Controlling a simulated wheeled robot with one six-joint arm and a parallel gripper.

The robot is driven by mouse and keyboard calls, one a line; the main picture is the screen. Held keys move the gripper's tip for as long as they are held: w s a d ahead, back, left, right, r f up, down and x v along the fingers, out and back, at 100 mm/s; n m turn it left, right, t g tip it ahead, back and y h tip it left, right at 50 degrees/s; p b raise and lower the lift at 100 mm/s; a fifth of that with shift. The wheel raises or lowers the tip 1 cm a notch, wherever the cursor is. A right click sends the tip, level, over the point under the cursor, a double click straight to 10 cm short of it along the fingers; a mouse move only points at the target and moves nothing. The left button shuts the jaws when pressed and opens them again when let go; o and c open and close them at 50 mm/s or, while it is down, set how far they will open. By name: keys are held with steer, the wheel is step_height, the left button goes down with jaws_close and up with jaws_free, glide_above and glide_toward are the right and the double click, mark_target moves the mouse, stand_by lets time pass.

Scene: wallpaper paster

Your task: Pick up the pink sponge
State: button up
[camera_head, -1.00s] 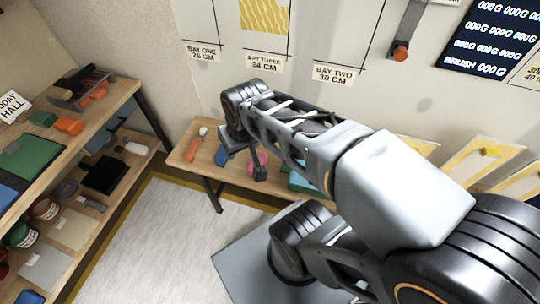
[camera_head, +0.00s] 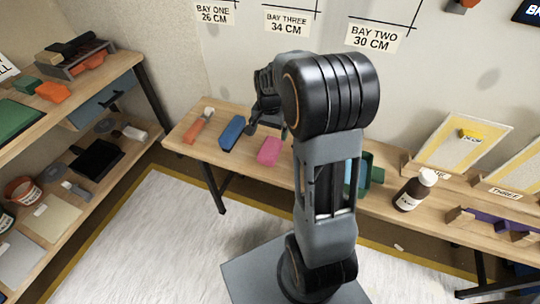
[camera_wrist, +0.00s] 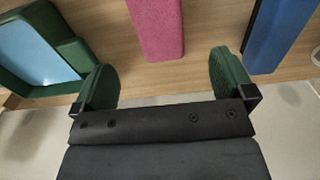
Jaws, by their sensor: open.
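The pink sponge (camera_head: 269,150) lies on the wooden bench against the wall, between a blue block and my arm in the head view. In the wrist view the pink sponge (camera_wrist: 157,28) lies ahead of the gap between my fingers, its near end just beyond the fingertips and roughly midway between them. My gripper (camera_wrist: 166,75) is open with nothing between its green-padded fingers. In the head view my gripper is partly hidden behind my own arm, near the blue block.
The blue block (camera_wrist: 277,32) lies right of the sponge in the wrist view, and a green tray (camera_wrist: 45,50) lies left. On the bench (camera_head: 185,150) are also an orange-handled tool (camera_head: 198,127) and a brown bottle (camera_head: 416,190). A loaded shelf (camera_head: 115,165) stands at left.

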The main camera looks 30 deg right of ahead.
mark_target(270, 148)
step_height(270, 148, down, 11)
steer(key=b, duration=0.3)
steer(key=shift+s+r, duration=0.1)
steer(key=shift+c, duration=0.2)
steer(key=c, duration=1)
steer(key=shift+o, duration=0.2)
steer(key=shift+r, duration=0.15)
